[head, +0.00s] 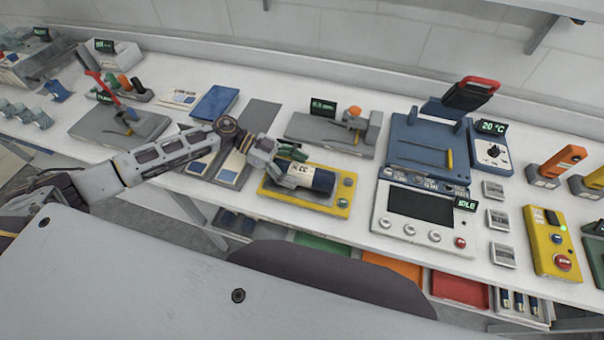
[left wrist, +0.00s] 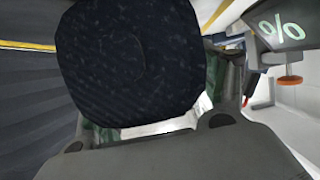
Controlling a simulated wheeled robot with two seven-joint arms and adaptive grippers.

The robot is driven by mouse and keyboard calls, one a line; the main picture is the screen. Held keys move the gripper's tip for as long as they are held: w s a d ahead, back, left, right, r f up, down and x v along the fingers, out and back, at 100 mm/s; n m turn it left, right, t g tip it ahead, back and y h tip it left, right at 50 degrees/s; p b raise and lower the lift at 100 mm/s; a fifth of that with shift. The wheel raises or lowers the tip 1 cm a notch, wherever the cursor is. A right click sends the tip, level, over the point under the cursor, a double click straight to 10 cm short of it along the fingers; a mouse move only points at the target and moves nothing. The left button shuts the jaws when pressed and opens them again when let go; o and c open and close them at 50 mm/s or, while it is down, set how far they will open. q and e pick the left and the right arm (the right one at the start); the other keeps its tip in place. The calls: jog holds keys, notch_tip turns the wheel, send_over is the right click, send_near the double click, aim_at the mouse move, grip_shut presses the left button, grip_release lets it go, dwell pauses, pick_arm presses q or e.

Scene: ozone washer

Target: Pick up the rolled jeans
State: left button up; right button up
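The rolled jeans (head: 314,179) are a dark navy roll with a pale printed band. They lie at the yellow-framed station (head: 337,208) in the middle of the bench in the head view. My left gripper (head: 288,162) is at the left end of the roll. In the left wrist view the round dark end of the jeans (left wrist: 130,60) fills the middle, close to the palm, with greenish finger parts on both sides. The roll hides much of the fingers, so I cannot tell whether they press on it. My right gripper is out of view.
A grey device (head: 322,133) with an orange knob stands behind the roll. A grey panel (head: 420,217) with a dark screen stands to its right, with a blue unit (head: 425,142) behind. Coloured bins (head: 395,270) sit under the bench's front edge.

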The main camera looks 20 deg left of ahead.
aim_at(294, 167)
pick_arm(q)
jog(key=c, duration=1.2)
jog(key=shift+r, duration=0.15)
jog(key=shift+r, duration=0.2)
notch_tip(294, 167, up, 2)
jog(key=shift+r+b, duration=0.15)
jog(key=shift+b, duration=0.15)
jog(key=shift+a+r, duration=0.25)
jog(key=a+b, duration=0.1)
jog(key=a, duration=0.4)
jog(key=a+b, duration=0.1)
jog(key=a, duration=0.5)
jog(key=a+b, duration=0.1)
jog(key=a, duration=0.5)
jog(key=shift+w+b, duration=0.4)
jog(key=shift+a, duration=0.25)
